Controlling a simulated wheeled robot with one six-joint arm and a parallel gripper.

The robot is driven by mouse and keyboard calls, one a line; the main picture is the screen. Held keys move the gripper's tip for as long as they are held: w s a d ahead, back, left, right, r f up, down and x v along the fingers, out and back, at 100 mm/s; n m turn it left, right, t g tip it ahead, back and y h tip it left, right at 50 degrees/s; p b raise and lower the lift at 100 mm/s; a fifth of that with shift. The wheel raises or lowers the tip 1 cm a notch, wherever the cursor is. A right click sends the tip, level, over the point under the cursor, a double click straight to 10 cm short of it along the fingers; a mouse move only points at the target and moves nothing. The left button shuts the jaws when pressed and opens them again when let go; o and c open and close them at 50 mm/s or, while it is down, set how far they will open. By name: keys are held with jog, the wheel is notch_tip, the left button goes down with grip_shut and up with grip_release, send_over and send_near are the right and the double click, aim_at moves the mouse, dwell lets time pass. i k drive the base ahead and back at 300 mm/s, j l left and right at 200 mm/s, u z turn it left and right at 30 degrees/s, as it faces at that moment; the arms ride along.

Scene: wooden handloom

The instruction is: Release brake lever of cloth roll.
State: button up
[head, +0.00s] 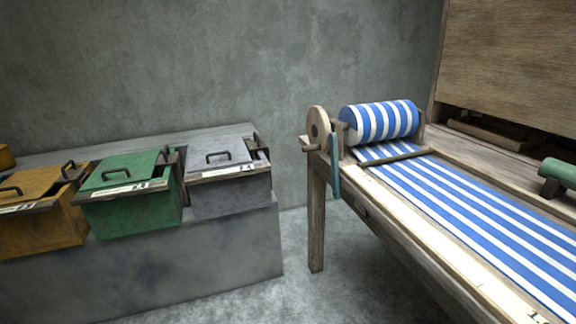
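The cloth roll (380,122), wound with blue and white striped cloth, sits at the far left end of the wooden loom (400,222). A round pale wooden disc (317,122) stands at the roll's left end. A teal lever (335,176) hangs down beside the loom's corner, just below the disc; it looks like the brake lever. The striped cloth (480,205) runs from the roll toward the lower right. My gripper is not in view.
A grey stone bench (150,262) on the left holds lidded boxes in orange (45,230), green (130,205) and grey (230,190). Bare floor (300,295) lies between bench and loom. A green-topped handle (558,172) sits at the right.

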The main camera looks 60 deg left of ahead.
aim_at(333, 139)
jog(key=u, duration=1.35)
